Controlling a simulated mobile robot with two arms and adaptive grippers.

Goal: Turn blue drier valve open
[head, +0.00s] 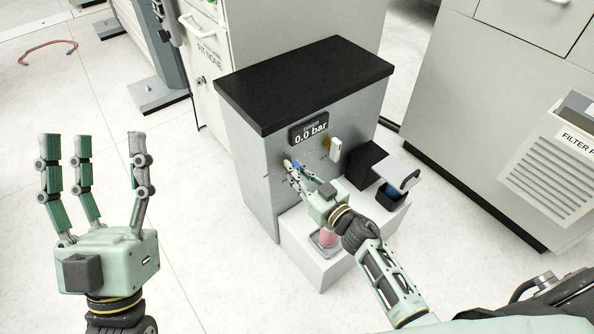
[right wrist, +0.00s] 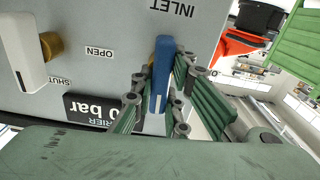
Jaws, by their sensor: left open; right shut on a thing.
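The blue valve handle (right wrist: 163,70) is on the front of the grey drier cabinet (head: 262,185). In the right wrist view it runs roughly up and down the picture, between the fingers of my right gripper (right wrist: 158,100). My right gripper (head: 294,175) is shut on the handle, and its fingers hide most of it in the head view, leaving a bit of blue (head: 296,164). The labels OPEN, SHUT and INLET appear upside down in the right wrist view. The display (head: 309,130) reads 0.0 bar. My left gripper (head: 95,140) is open and empty, off to the left.
A white handle on a brass stem (right wrist: 30,62) is beside the blue one; it also shows in the head view (head: 336,149). A white plinth (head: 312,268) with a pink item (head: 327,237) stands in front. Cabinets stand behind and right.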

